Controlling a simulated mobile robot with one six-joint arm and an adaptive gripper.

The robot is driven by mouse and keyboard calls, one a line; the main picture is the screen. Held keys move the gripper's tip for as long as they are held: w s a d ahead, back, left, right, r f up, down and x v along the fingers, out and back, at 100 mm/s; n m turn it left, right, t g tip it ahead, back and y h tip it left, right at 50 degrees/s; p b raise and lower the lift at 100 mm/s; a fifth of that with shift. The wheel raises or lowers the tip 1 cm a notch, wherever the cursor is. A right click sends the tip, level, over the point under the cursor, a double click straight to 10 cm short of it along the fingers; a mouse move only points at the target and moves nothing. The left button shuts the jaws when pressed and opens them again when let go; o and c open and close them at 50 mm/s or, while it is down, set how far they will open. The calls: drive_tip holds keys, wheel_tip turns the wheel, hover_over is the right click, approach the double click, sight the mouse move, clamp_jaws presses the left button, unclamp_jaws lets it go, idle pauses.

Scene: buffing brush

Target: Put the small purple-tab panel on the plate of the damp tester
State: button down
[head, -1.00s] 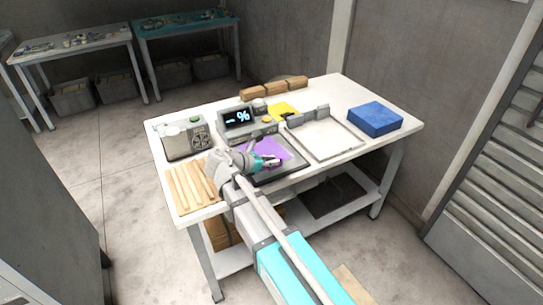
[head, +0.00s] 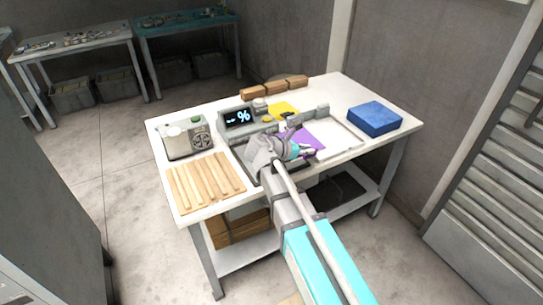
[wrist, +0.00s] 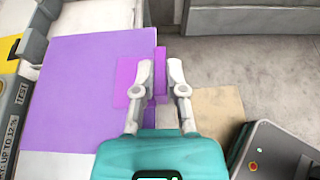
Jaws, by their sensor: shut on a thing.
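The purple panel (head: 305,138) is in my gripper, over the pale tray right of the tester. In the wrist view it is a flat lilac square (wrist: 85,90) with a brighter purple tab (wrist: 160,62) at its near edge. My gripper (wrist: 159,72) is shut on this tab; it also shows in the head view (head: 308,152). The damp tester (head: 238,118) has a lit % display at the back of the table. Its dark plate is mostly hidden behind my arm. I cannot tell whether the panel touches the tray.
The pale tray (head: 348,146) has a grey back rail. A blue block (head: 375,117) is at the right. A slatted wooden rack (head: 203,183) and a grey device (head: 183,140) are at the left. A yellow sheet (head: 283,108) and wooden blocks (head: 275,87) are behind.

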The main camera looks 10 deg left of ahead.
drive_tip(key=w+a+f+b, duration=0.1)
drive_tip(key=w+a, duration=0.1)
drive_tip(key=w+a+f+b, duration=0.2)
drive_tip(key=a, duration=0.1)
drive_tip(key=w+a+f+b, duration=0.1)
drive_tip(key=w+a, duration=0.1)
drive_tip(key=shift+a+f, duration=0.25)
drive_tip(key=shift+a, duration=0.05)
drive_tip(key=a+f+b, duration=0.1)
drive_tip(key=b, duration=0.1)
drive_tip(key=w+a+f+b, duration=0.1)
drive_tip(key=f, duration=0.1)
drive_tip(key=shift+w+f+b, duration=0.1)
drive_tip(key=shift+w+b, duration=0.05)
drive_tip(key=shift+b, duration=0.25)
drive_tip(key=shift+w+a+f+b, duration=0.35)
drive_tip(key=shift+a+f+b, duration=0.1)
drive_tip(key=shift+f+b, duration=0.2)
drive_tip(key=shift+f, duration=0.1)
drive_tip(key=shift+w+a+f+b, duration=0.35)
drive_tip(key=shift+f+b, duration=0.15)
drive_tip(key=shift+b, duration=0.1)
drive_tip(key=shift+s+f+b, duration=0.1)
drive_tip(key=shift+f+b, duration=1.3)
drive_tip(key=shift+f, duration=0.15)
